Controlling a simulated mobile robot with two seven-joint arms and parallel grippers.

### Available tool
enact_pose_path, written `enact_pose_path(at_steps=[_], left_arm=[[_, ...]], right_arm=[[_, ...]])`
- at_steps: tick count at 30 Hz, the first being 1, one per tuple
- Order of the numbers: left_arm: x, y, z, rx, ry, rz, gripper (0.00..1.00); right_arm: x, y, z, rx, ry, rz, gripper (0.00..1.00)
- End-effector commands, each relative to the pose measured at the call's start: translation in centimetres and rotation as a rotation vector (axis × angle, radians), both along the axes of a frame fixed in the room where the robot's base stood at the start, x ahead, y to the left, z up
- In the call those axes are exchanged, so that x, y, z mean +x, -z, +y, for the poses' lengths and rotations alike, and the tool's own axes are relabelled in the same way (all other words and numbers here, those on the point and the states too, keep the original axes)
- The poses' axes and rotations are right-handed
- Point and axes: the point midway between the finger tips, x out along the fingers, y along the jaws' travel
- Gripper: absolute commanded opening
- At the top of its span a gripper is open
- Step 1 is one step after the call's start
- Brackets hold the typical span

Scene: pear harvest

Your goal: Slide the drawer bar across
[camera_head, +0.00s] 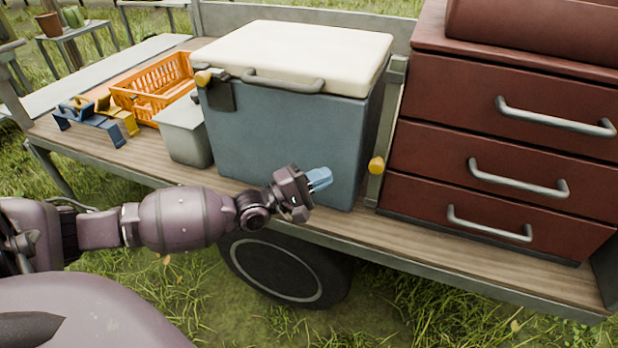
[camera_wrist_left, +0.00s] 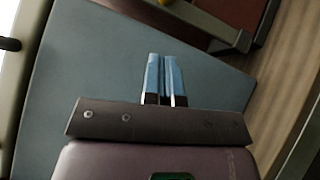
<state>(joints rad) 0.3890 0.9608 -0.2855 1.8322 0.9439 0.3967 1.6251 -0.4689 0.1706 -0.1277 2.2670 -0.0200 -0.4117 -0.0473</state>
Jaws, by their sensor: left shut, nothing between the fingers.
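A grey upright bar (camera_head: 390,115) with a yellow-orange knob (camera_head: 377,165) near its lower end stands at the left edge of the red drawer cabinet (camera_head: 440,138). It is between the cabinet and the blue-grey cool box (camera_head: 285,150). The knob also shows at the top of the left wrist view (camera_wrist_left: 245,41). My left gripper (camera_head: 320,180) has its blue fingers shut and empty, in front of the cool box's lower right front. It is left of the knob and apart from it. In the left wrist view the closed fingertips (camera_wrist_left: 160,58) point toward the knob's side. My right gripper is out of view.
The cabinet has three drawers with silver handles (camera_head: 518,180). The cool box has a cream lid (camera_head: 300,52) and another yellow knob (camera_head: 203,78) at its upper left. A grey bin (camera_head: 185,135) and an orange crate (camera_head: 150,88) stand left. The wooden bed's front strip (camera_head: 440,235) is clear.

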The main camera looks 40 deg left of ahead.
Motion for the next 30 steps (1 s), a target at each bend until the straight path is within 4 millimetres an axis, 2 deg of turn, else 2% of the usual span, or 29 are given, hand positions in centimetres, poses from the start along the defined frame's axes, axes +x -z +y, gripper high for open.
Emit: enact_pose_path(at_steps=[7, 10, 16, 30], left_arm=[[3.7, -0.7, -1.8, -0.004, 0.000, 0.000, 0.00], [3.9, -1.3, -3.1, -0.006, 0.000, -0.001, 0.00], [4.4, -1.7, -4.7, -0.003, 0.001, -0.002, 0.00], [4.6, -1.8, -5.3, -0.001, 0.000, 0.000, 0.00]], right_arm=[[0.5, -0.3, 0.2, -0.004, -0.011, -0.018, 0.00], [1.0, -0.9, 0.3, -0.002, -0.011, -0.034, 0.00], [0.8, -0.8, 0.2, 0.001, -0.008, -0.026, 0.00], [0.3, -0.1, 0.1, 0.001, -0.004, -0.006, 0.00]])
